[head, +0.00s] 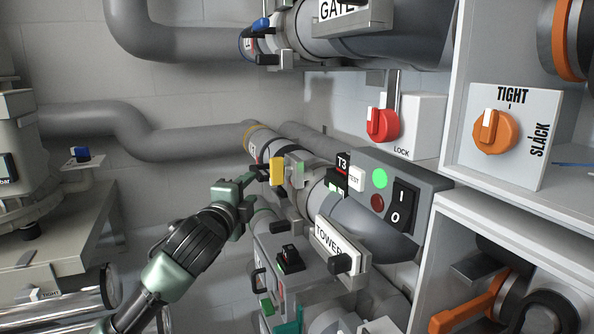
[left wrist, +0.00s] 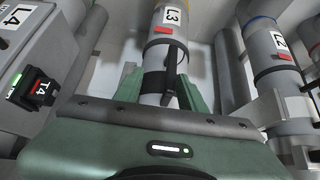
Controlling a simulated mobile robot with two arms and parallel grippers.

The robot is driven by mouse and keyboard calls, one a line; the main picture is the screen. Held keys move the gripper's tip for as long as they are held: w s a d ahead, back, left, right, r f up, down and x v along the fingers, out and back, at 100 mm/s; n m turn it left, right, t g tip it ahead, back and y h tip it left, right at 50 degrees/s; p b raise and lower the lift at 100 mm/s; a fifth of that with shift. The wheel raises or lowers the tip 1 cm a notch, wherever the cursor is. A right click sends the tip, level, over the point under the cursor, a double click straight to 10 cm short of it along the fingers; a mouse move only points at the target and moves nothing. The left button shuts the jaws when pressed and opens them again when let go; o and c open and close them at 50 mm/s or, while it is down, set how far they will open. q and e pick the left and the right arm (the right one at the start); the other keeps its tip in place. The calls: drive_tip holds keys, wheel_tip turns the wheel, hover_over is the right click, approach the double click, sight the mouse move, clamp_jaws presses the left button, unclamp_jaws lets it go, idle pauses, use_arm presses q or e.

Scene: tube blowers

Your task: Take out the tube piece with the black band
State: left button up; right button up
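My left gripper (head: 258,188) reaches in from the lower left, in front of the pipe stack, with its fingers apart. In the left wrist view, its two green fingers (left wrist: 165,88) stand on either side of a grey tube marked L3 (left wrist: 170,18). A black band (left wrist: 155,84) goes round this tube between the fingers. I cannot tell whether the fingers touch the tube. A red tag and a dark strap lie on the tube above the band. My right gripper is not in view.
The tube marked L2 (left wrist: 280,42) stands to the right in the left wrist view, and the T4 block (left wrist: 42,87) to the left. In the head view, the switch box (head: 402,188), TOWER label (head: 337,243) and orange TIGHT/SLACK knob (head: 495,131) crowd the right. Bare wall lies behind.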

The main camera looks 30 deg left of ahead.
sight(259, 176)
use_arm(q)
drive_tip(key=w+p, duration=0.1)
drive_tip(key=w+r+p, duration=0.1)
drive_tip(key=w, duration=0.1)
drive_tip(key=w+p, duration=0.1)
drive_tip(key=w, duration=0.1)
drive_tip(key=shift+w+a+r+p, duration=0.2)
drive_tip(key=shift+a+p, duration=0.1)
drive_tip(key=shift+a, duration=0.1)
drive_tip(key=shift+w, duration=0.25)
clamp_jaws()
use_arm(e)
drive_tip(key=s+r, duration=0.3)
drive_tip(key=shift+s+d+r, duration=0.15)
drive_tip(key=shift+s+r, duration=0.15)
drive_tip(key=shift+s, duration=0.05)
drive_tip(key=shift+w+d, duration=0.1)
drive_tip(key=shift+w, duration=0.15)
